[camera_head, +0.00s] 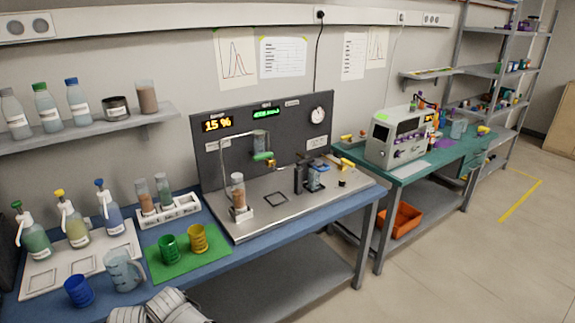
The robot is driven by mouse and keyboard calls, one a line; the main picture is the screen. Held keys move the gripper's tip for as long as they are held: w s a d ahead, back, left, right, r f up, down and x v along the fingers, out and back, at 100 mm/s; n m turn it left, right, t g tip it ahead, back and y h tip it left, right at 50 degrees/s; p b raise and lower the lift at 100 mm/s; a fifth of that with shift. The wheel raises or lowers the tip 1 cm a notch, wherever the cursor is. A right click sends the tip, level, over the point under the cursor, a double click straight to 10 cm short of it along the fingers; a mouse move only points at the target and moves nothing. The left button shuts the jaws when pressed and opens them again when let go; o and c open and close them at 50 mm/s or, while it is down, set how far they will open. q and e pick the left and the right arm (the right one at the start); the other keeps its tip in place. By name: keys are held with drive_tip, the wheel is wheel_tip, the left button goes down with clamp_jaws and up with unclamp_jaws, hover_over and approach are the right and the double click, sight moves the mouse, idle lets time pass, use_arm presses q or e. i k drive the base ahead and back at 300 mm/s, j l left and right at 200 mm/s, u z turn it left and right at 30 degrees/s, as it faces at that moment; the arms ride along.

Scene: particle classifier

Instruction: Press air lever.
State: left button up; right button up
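The particle classifier (262,135) stands on the blue workbench, a dark back panel over a metal base plate. Its panel has an orange display reading "15 %", a green display and a round gauge (317,115). A small yellow handle (343,163) shows at the base's right rear edge; I cannot tell for sure whether it is the air lever. A black upright fixture (299,179) stands right of centre on the base. A tube with brown contents (238,191) stands at the front left of the base. White-grey parts of my own arm show at the bottom edge; neither gripper shows.
Left of the classifier are a white tube rack (182,211), a green mat (158,264) with green and yellow cups, a clear jug (124,272), a blue cup (78,291) and spray bottles. A green bench (411,174) with an instrument stands right. Floor at right is clear.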

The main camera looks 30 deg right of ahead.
sight(344, 162)
drive_tip(key=i+l, duration=0.1)
drive_tip(key=l, duration=0.45)
drive_tip(key=i+l, duration=0.15)
drive_tip(key=l, duration=0.4)
drive_tip(key=i+l, duration=0.1)
drive_tip(key=l, duration=0.45)
drive_tip(key=i+l, duration=0.15)
drive_tip(key=l, duration=0.4)
drive_tip(key=i+l, duration=0.1)
drive_tip(key=l, duration=0.45)
drive_tip(key=i+l, duration=0.15)
drive_tip(key=l, duration=0.45)
drive_tip(key=i+l, duration=0.1)
drive_tip(key=l, duration=0.45)
drive_tip(key=i+l, duration=0.15)
drive_tip(key=l, duration=0.4)
drive_tip(key=k+z, duration=0.05)
